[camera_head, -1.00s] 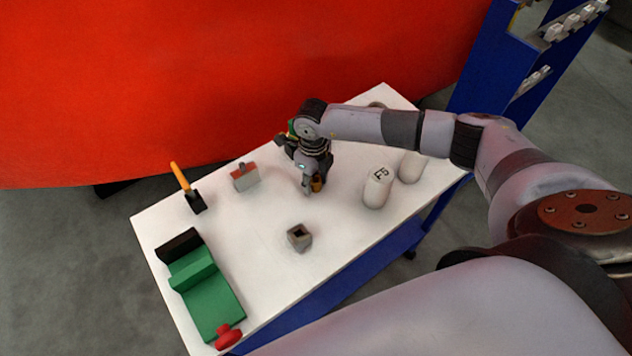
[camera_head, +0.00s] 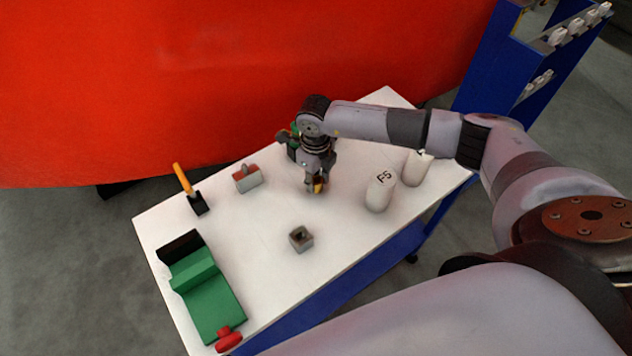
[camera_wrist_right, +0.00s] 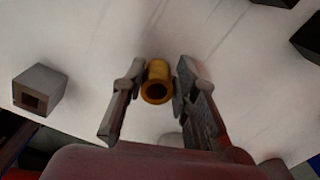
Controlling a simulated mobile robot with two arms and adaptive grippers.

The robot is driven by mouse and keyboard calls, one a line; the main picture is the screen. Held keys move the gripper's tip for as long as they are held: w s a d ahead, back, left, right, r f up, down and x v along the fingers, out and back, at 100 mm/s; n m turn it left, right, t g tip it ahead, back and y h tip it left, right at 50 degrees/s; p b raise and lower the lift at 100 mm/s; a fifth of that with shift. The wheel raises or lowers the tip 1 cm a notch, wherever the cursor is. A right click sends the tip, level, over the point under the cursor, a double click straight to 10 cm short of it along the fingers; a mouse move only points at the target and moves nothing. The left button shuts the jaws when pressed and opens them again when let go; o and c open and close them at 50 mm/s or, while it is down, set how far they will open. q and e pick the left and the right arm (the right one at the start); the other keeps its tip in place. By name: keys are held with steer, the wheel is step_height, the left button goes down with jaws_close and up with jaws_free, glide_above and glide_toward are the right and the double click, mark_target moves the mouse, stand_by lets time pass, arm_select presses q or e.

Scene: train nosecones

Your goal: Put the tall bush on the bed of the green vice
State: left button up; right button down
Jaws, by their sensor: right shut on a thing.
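The tall bush is a brass-coloured hollow cylinder (camera_wrist_right: 157,82); it also shows in the head view (camera_head: 318,187), partly hidden by the fingers. My right gripper (camera_head: 314,183) is shut on it, with one finger on each side in the right wrist view (camera_wrist_right: 157,90). The bush is upright at or just above the white table; I cannot tell if it touches. The green vice (camera_head: 211,305) lies at the table's left end, with a dark jaw at its back, a green movable jaw and a red handle at the front. Its bed is bare. My left gripper is not in view.
A grey square block with a hole (camera_head: 301,239) stands between the bush and the vice. A grey block with a red top (camera_head: 247,178) and an orange-handled tool (camera_head: 188,190) stand along the back edge. White nosecones (camera_head: 380,191) stand to the right.

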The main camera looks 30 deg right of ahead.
step_height(320, 180, up, 18)
steer(key=b, duration=0.3)
steer(key=shift+r+b, duration=0.25)
steer(key=shift+b, duration=0.15)
